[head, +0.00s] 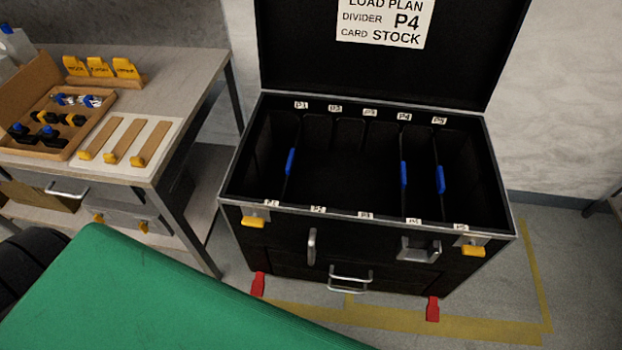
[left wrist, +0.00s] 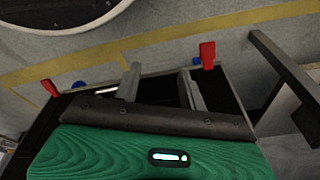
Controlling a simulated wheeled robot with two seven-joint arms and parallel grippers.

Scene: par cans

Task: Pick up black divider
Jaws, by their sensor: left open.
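An open black case (head: 367,244) stands on the floor in the head view. Inside, thin black dividers with blue tabs stand upright: one at the P1 end (head: 290,162), one near P4 (head: 404,173) and one near P5 (head: 440,180). The middle of the case around P2 and P3 looks empty. In the left wrist view my left gripper (left wrist: 160,70) is open, with its two grey fingers apart and nothing between them. No divider shows clearly in that view. My right gripper is in neither view.
A side table (head: 196,70) on the left carries a wooden tray (head: 70,148) of small parts, yellow-tipped wooden strips (head: 127,140) and yellow cards (head: 99,67). The raised lid carries a load plan sign (head: 385,22) reading P4. Red pedals (head: 433,309) stick out at the case's foot.

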